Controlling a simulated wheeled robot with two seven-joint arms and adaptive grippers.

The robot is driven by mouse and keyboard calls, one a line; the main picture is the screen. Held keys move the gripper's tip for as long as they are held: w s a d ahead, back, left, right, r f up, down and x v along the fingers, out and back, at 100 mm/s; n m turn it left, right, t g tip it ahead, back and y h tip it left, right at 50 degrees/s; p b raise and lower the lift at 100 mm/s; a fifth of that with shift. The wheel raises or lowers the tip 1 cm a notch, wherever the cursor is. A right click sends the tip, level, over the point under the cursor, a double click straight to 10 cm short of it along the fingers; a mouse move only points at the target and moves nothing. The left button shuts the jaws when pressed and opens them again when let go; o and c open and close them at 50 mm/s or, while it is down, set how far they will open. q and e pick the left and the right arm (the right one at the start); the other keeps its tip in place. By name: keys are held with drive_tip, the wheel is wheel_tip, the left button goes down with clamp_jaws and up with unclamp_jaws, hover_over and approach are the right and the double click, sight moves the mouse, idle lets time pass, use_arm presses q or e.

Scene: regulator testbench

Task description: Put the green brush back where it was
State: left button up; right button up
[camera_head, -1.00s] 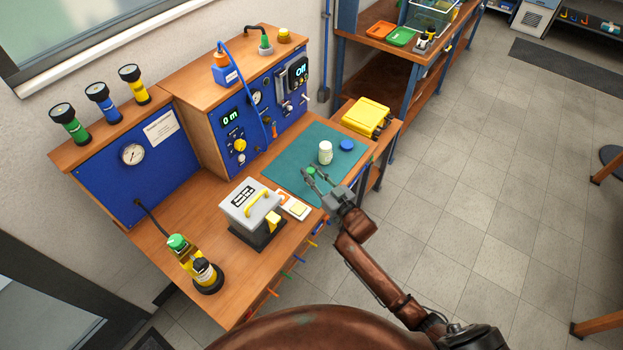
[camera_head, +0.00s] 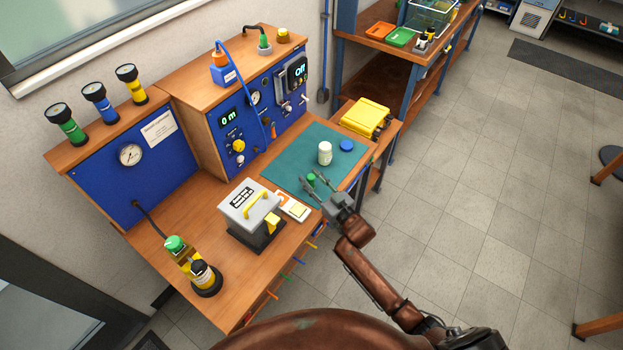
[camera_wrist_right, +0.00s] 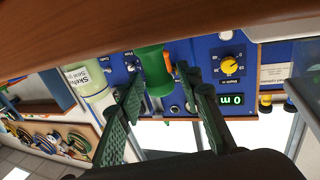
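A small green object (camera_head: 311,178), which I take as the green brush, is at the front edge area of the teal mat (camera_head: 290,172). In the right wrist view it shows as a green piece (camera_wrist_right: 151,66) that narrows toward one end, beside the bench's wooden edge. My right gripper (camera_head: 309,181) is at this object, its two fingers spread with the green piece between or just beyond the tips (camera_wrist_right: 160,82). A gap shows around it, and I see no clear grip. The brush's bristles cannot be made out. My left gripper is not in view.
A white jar (camera_head: 325,153) and a blue lid (camera_head: 347,145) are on the mat close behind the gripper. A grey box with yellow handle (camera_head: 249,205) stands left. A yellow case (camera_head: 365,118) is at the right end. Several coloured tools hang along the bench front.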

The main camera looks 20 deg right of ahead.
drive_tip(key=shift+o, duration=0.2)
drive_tip(key=shift+s+d+r, duration=0.1)
drive_tip(key=shift+s, duration=0.05)
drive_tip(key=p+v, duration=0.1)
drive_tip(key=v, duration=1)
drive_tip(key=shift+s, duration=0.35)
